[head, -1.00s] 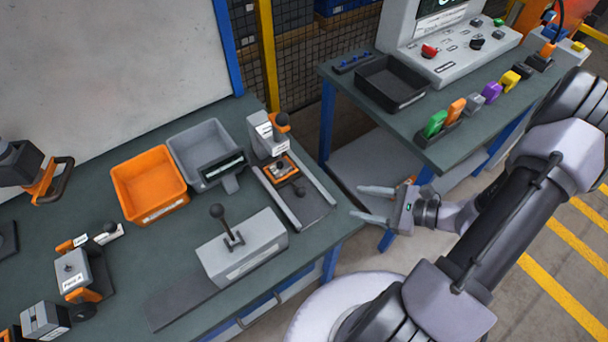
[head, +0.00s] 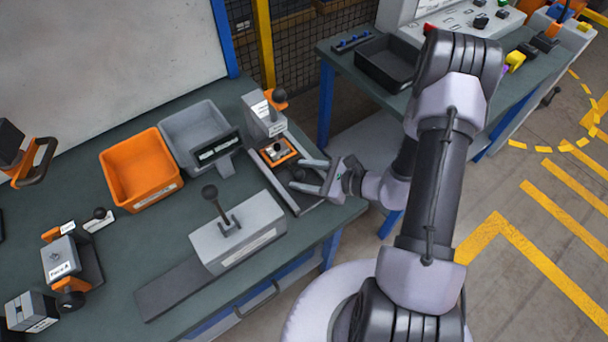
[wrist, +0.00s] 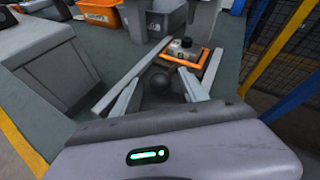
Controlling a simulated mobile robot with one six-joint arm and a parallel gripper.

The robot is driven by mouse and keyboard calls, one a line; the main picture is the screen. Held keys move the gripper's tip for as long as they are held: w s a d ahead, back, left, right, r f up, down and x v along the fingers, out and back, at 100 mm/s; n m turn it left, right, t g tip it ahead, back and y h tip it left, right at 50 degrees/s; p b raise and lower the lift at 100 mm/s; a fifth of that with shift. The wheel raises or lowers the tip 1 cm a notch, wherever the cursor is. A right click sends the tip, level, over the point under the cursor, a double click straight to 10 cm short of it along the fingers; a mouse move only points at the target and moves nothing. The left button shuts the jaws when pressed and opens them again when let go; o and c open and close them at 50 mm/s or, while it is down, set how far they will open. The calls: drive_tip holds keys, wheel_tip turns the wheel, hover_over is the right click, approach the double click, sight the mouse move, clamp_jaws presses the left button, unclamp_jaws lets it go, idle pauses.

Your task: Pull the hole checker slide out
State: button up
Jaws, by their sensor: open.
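The hole checker (head: 264,118) is a grey upright unit with a black-knobbed lever on top, at the right end of the green bench. Its slide, an orange-framed carrier (head: 278,150) with a small grey part in it, sits at the foot of the unit between two pale rails. The slide's dark ball knob (wrist: 158,83) is on the near side of the carrier. My gripper (head: 301,175) is open, low over the rails, its fingers pointing at the slide. In the wrist view the knob shows between the two fingers; I cannot tell whether either touches it.
A grey bin (head: 196,135) and an orange bin (head: 141,172) stand left of the checker. A grey lever box (head: 237,232) stands in front. A second table with a black tray (head: 385,62) is at the right, across a gap.

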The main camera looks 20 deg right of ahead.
clamp_jaws()
idle(1.4)
